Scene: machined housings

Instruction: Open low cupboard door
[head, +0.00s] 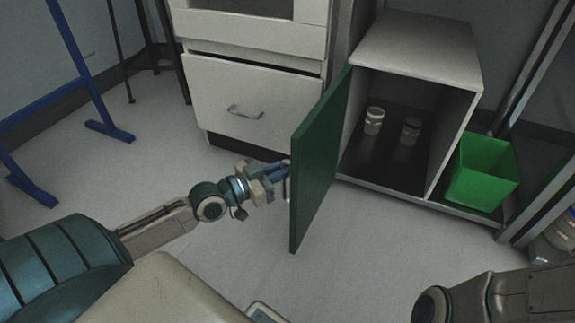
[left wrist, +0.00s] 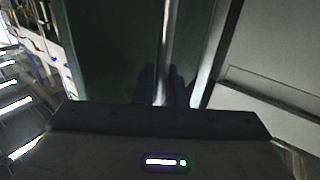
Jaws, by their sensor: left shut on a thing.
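The low cupboard (head: 420,48) is a grey box on the floor, right of centre in the head view. Its green door (head: 318,160) stands swung wide open toward me, hinged on the cupboard's left side. My left gripper (head: 284,170) is shut on the door handle (head: 288,182), at the door's outer face. In the left wrist view the handle (left wrist: 166,50) runs as a pale upright bar down to the fingers, with the dark door (left wrist: 110,50) behind it. My right gripper is out of view; only part of the right arm shows at the lower right.
Two small jars (head: 374,121) (head: 410,131) stand inside the cupboard. A green bin (head: 482,172) stands to its right. A white drawer unit (head: 255,100) is behind my left gripper. Blue metal stands (head: 75,85) are at the left. The floor in front of the door is clear.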

